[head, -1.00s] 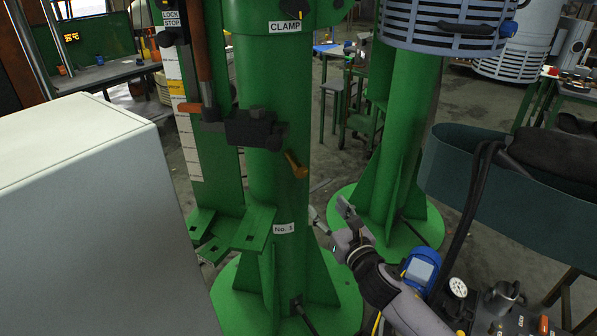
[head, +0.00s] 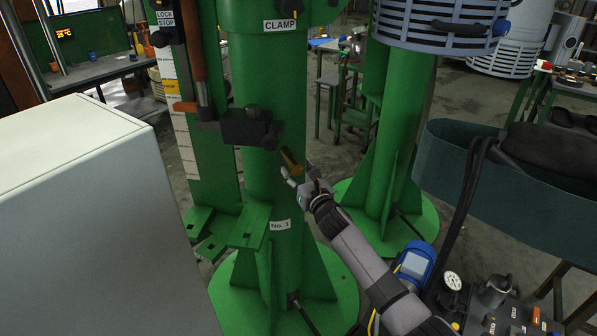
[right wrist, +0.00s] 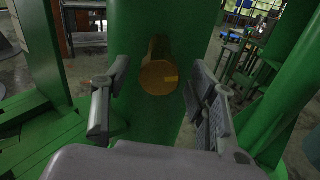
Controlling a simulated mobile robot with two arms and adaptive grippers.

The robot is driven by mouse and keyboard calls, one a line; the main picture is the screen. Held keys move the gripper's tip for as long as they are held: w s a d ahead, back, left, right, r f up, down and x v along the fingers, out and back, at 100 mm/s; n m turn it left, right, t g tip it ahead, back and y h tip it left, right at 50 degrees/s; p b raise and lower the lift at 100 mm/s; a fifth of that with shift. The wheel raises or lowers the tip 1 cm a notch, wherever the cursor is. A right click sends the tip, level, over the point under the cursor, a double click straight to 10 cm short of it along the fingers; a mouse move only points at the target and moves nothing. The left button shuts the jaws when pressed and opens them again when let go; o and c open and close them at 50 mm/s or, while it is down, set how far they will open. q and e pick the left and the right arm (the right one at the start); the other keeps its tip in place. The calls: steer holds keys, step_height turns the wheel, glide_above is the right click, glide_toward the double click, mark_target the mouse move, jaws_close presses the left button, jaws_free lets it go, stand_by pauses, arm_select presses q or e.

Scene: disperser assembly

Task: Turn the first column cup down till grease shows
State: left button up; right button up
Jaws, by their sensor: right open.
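The first column (head: 268,190) is a thick green post with a "No. 1" label low on it and a "CLAMP" label above. The cup is a small brass-coloured cylinder (head: 291,160) that sticks out from the column's front right. In the right wrist view the round brass end of the cup (right wrist: 158,77) faces me, with a paler mark on it. My right gripper (head: 298,176) is open at the cup. In the right wrist view its two fingers (right wrist: 158,108) stand apart, one to each side of the cup, not visibly touching it. No grease can be made out. My left gripper is not in view.
A dark clamp block (head: 250,127) juts from the column just above the cup. Green foot plates (head: 250,226) lie lower left. A pale cabinet (head: 90,210) fills the left. A teal tub (head: 450,170) and a second green column (head: 395,150) stand to the right.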

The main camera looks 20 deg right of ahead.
steer(key=shift+w, duration=0.1)
steer(key=shift+c, duration=0.2)
steer(key=c, duration=1.1)
